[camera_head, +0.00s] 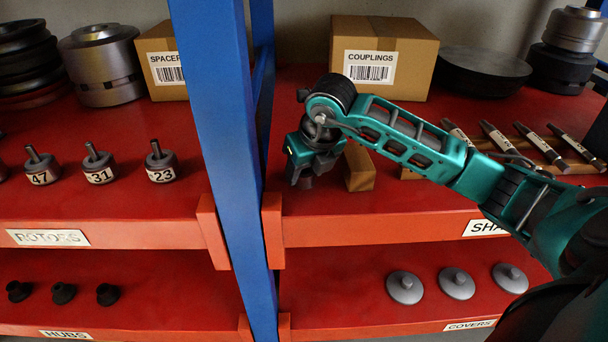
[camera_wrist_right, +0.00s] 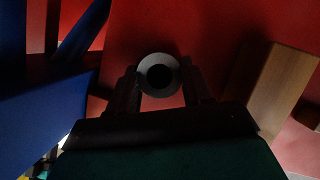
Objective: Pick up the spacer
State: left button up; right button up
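The spacer (camera_wrist_right: 144,90) is a grey ring with a dark round hole, seen end-on in the right wrist view. It is between the two fingers of my right gripper (camera_wrist_right: 159,88), close to both. I cannot tell whether the fingers touch it. In the head view my right gripper (camera_head: 303,178) points down low over the upper red shelf, just right of the blue post. The spacer cannot be made out clearly there in the dark area at the fingers. My left gripper is not in view.
The blue post (camera_head: 225,130) stands close left of my right gripper. A wooden block (camera_head: 360,170) lies close on its right, with shafts (camera_head: 500,140) further right. A couplings box (camera_head: 384,60) stands behind. Rotors (camera_head: 99,165) sit left of the post; covers (camera_head: 456,284) lie below.

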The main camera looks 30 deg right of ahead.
jog(key=c, duration=0.7)
jog(key=shift+r, duration=0.1)
